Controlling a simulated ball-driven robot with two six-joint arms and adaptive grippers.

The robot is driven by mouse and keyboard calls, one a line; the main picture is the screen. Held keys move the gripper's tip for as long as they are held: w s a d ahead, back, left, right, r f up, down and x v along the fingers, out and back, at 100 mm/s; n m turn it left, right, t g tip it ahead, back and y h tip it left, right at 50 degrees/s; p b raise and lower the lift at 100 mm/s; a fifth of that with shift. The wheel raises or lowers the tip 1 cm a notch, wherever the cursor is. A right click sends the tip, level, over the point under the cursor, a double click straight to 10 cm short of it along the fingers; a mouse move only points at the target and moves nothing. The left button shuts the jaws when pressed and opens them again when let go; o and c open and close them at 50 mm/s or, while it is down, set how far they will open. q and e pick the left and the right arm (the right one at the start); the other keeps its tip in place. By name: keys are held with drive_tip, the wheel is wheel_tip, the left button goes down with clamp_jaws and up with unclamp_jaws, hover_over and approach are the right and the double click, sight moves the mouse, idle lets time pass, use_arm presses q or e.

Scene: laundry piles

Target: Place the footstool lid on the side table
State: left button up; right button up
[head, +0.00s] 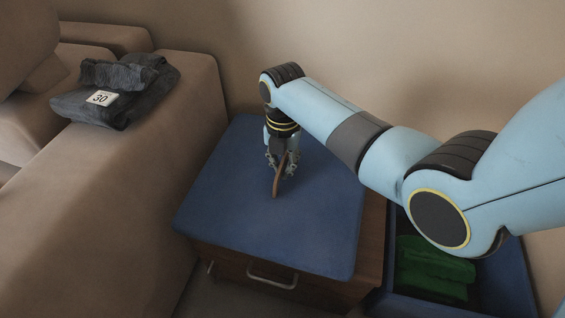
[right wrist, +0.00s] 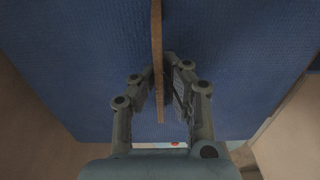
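The blue padded footstool lid (head: 300,215) lies flat on top of the brown wooden side table (head: 372,245) and covers most of its top. A tan strap or handle (head: 277,184) stands up from the lid's middle. My right gripper (head: 282,168) points down over the lid, with its fingers at the strap. In the right wrist view the strap (right wrist: 157,60) runs between the two fingers (right wrist: 158,80), which look close to it on both sides. The blue lid (right wrist: 80,70) fills most of that view. My left gripper is out of view.
A brown sofa (head: 130,200) stands left of the table, with folded dark clothing (head: 120,88) tagged 30 on its arm. An open blue bin (head: 510,270) with green cloth (head: 432,265) is at the lower right. The wall is close behind.

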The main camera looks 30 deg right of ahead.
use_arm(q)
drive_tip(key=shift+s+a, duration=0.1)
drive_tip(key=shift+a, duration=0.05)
use_arm(e)
drive_tip(key=o, duration=0.4)
drive_tip(key=shift+r, duration=0.1)
drive_tip(key=shift+r, duration=0.35)
use_arm(q)
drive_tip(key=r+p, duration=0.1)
drive_tip(key=p, duration=0.1)
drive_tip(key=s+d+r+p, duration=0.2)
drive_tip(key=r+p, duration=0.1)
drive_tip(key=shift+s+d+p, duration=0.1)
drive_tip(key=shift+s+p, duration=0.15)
drive_tip(key=shift+p, duration=0.1)
use_arm(e)
wheel_tip(320, 180, up, 11)
drive_tip(key=shift+r, duration=0.15)
